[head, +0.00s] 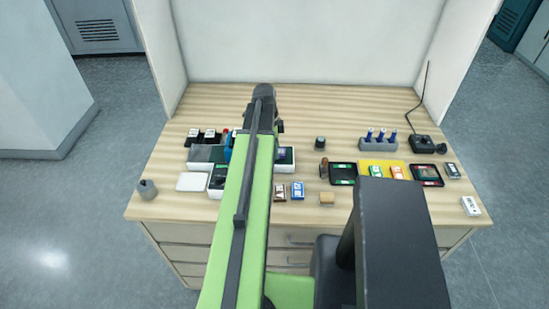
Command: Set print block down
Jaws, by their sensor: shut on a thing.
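My green arm reaches away over the middle of the table. At its far end is my dark gripper (266,122), seen from above and behind and mostly covered by the arm. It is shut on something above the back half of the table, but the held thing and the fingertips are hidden. I cannot make out for certain which thing is the print block.
On the wooden table (350,105) stand a grey rack with blue bottles (379,142), a dark knob (320,143), black trays (343,174), a yellow mat (381,164), a black device with an antenna (422,143) and a grey holder (147,189). White panels enclose the back. The back strip is clear.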

